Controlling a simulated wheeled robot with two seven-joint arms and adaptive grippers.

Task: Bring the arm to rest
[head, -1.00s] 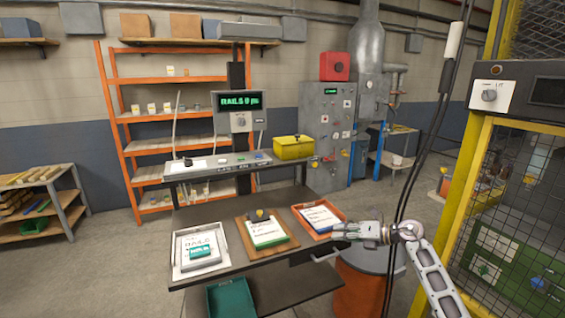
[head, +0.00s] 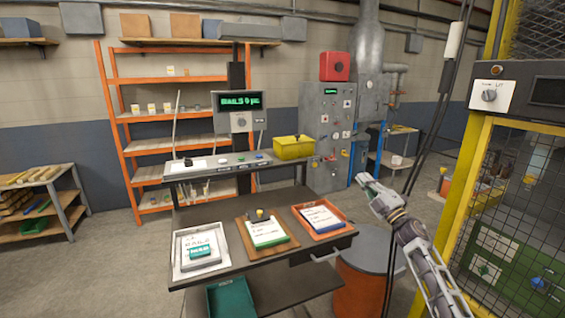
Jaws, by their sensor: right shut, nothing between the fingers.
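My right gripper (head: 366,184) is in the air to the right of the dark workbench (head: 215,213), above and behind the orange drum. Its arm comes in from the lower right. The gripper is shut with nothing in it and touches nothing that I can see. My left gripper is not in view.
On the bench are a white tray (head: 182,278), a clipboard (head: 287,244) and an orange tray (head: 347,231). A yellow bin (head: 293,150) stands behind. An orange drum (head: 360,285) stands below my right arm. A yellow-framed cage (head: 462,195) and hanging cables are close at right.

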